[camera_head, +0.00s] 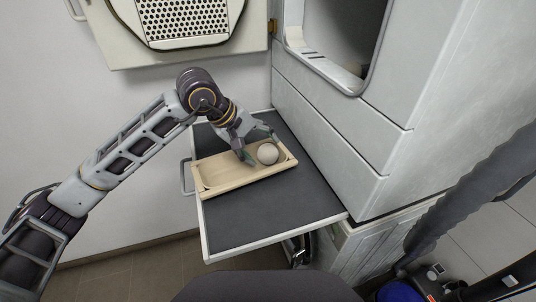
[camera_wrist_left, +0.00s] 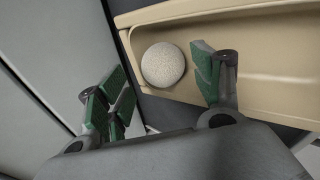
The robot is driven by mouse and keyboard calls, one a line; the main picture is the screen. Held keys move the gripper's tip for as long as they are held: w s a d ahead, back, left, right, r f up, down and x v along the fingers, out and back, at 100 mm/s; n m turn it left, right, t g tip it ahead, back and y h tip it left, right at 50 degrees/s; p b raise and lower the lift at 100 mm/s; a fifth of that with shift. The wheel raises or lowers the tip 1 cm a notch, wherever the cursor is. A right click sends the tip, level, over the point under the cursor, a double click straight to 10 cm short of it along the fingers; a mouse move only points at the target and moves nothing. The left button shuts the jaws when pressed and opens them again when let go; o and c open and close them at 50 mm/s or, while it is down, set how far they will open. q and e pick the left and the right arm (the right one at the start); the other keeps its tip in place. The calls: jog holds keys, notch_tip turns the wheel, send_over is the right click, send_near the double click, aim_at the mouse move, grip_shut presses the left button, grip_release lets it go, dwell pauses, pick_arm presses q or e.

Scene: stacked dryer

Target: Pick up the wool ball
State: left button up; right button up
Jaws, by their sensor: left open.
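The wool ball (camera_head: 268,153) is pale and round and lies in the right end of a beige tray (camera_head: 215,188). My left gripper (camera_head: 254,144) is open over that end of the tray, just left of and behind the ball in the head view. In the left wrist view the ball (camera_wrist_left: 163,65) lies in the tray (camera_wrist_left: 275,55), beyond the gap between the green-padded fingers of my left gripper (camera_wrist_left: 160,88). The fingers look apart from the ball, and nothing is held. My right gripper does not show in either view.
The tray sits on a dark pull-out shelf (camera_head: 270,215) with bare room in front. The grey dryer body (camera_head: 340,130) rises close on the right, with an open round-cornered doorway (camera_head: 340,40). An open door with a perforated panel (camera_head: 188,18) hangs at the upper left.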

aim_at(263, 151)
pick_arm(q)
jog(key=shift+w+d+f, duration=0.1)
jog(key=shift+d+f, duration=0.05)
jog(key=shift+f, duration=0.05)
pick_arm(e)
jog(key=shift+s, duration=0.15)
pick_arm(q)
jog(key=shift+f, duration=0.1)
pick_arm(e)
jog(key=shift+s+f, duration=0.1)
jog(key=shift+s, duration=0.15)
pick_arm(q)
jog(key=shift+w+d+f, duration=0.2)
jog(key=shift+d+f, duration=0.05)
jog(key=shift+f, duration=0.2)
jog(key=x, duration=0.2)
jog(key=shift+w+f, duration=0.2)
jog(key=shift+f, duration=0.15)
jog(key=shift+w+d+f, duration=0.15)
jog(key=shift+d+f, duration=0.1)
jog(key=shift+f, duration=0.2)
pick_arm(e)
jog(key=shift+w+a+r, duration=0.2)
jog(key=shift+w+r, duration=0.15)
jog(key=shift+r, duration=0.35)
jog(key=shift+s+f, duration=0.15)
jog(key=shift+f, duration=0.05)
pick_arm(q)
jog(key=shift+f, duration=0.15)
jog(key=c, duration=0.8)
